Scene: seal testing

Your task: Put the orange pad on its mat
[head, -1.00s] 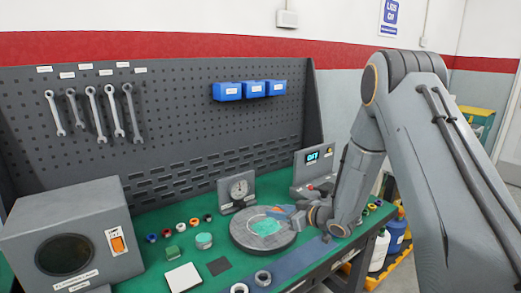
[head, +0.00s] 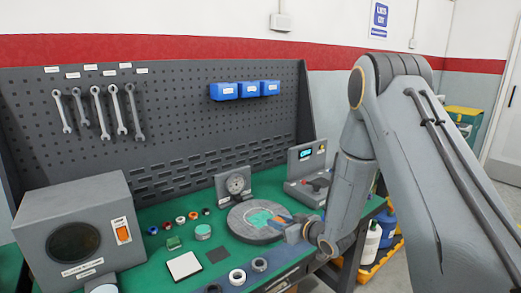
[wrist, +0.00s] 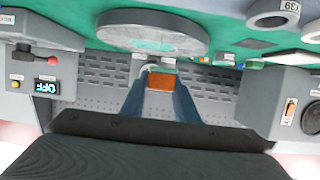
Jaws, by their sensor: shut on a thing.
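My gripper (wrist: 160,88) has its two blue fingers closed on the orange pad (wrist: 162,82), seen between the fingertips in the wrist view. In the head view the orange pad (head: 285,218) shows as a small patch at the end of my gripper (head: 288,224), by the right edge of a round grey plate. A dark square (head: 219,255) and a white square (head: 185,265) lie flat on the green bench top. I cannot tell for sure which surface is the pad's mat.
The round grey plate (head: 240,226) has a green patch on top. A large grey box (head: 75,215) stands at left. Several rings and small parts lie on the bench.

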